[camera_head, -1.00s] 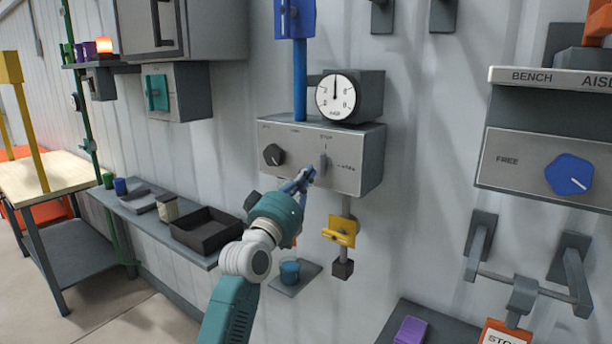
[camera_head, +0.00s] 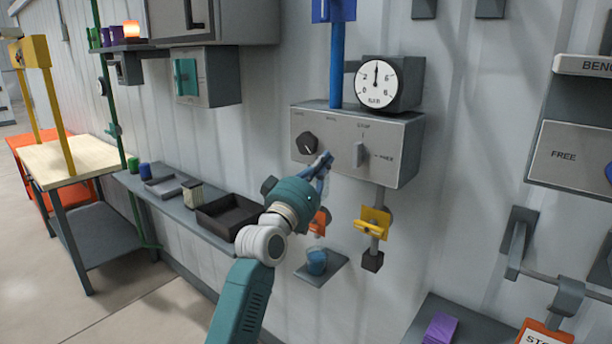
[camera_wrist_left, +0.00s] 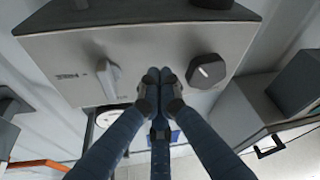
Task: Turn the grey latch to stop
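The grey latch (camera_head: 359,155) is a small upright handle on the front of a grey wall box (camera_head: 337,130). A STOP label is above it and a FREE label is to its right. My left gripper (camera_head: 324,163) is in front of the box, between the latch and a black round knob (camera_head: 305,144), apart from both. In the left wrist view the fingertips (camera_wrist_left: 160,88) are together with nothing between them; the latch (camera_wrist_left: 109,80) stands to their left and the knob (camera_wrist_left: 207,70) to their right. My right gripper is not in view.
A round gauge (camera_head: 380,83) sits on top of the box beside a blue upright post (camera_head: 337,66). A yellow fitting (camera_head: 373,223) hangs below the box.

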